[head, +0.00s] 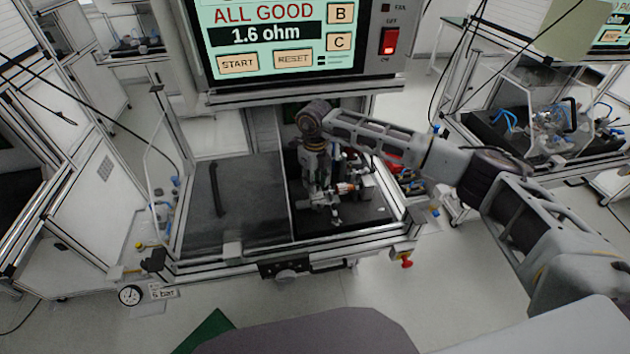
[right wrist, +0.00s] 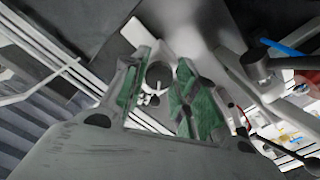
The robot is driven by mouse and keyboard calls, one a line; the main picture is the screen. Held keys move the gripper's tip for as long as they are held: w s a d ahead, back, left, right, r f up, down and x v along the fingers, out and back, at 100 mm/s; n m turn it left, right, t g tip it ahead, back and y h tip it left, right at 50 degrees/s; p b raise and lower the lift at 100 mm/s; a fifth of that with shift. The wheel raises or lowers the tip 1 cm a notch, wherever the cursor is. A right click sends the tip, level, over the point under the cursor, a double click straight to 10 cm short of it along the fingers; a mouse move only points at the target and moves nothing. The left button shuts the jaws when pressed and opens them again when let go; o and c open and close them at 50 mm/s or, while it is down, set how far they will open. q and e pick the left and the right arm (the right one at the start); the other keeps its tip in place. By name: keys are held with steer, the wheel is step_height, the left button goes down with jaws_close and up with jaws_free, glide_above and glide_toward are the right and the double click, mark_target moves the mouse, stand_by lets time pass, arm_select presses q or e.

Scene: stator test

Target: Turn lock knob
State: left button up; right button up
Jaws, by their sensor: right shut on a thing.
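My right gripper (head: 335,212) reaches down over the dark right half of the test bench. In the right wrist view its two fingers with green pads (right wrist: 160,88) are closed on a small round grey part, which looks like the lock knob (right wrist: 158,74). The knob sits between the fingertips and is partly covered by them. In the head view I cannot make the knob out behind the gripper. The test fixture (head: 364,186), with grey and copper-coloured parts, stands just beside the gripper. My left gripper is not in view.
A test screen (head: 268,38) above the bench reads "ALL GOOD" and 1.6 ohm. A red lit switch (head: 389,42) is beside it. A dark panel with a handle (head: 218,190) covers the bench's left half. A pressure gauge (head: 130,295) is at lower left.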

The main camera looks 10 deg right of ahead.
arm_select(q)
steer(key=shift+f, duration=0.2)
arm_select(e)
steer(key=shift+m, duration=0.4)
steer(key=m+b, duration=0.1)
steer(key=m, duration=0.3)
steer(key=shift+b, duration=0.4)
steer(key=m+b, duration=0.1)
steer(key=m, duration=0.4)
steer(key=shift+d, duration=0.1)
steer(key=shift+m+b, duration=0.3)
steer(key=shift+m, duration=0.9)
steer(key=m, duration=0.3)
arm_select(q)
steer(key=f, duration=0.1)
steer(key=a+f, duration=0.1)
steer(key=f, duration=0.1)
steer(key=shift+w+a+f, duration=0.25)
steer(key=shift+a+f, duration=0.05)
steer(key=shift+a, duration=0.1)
arm_select(e)
steer(key=shift+r+m, duration=0.1)
steer(key=shift+m, duration=0.7)
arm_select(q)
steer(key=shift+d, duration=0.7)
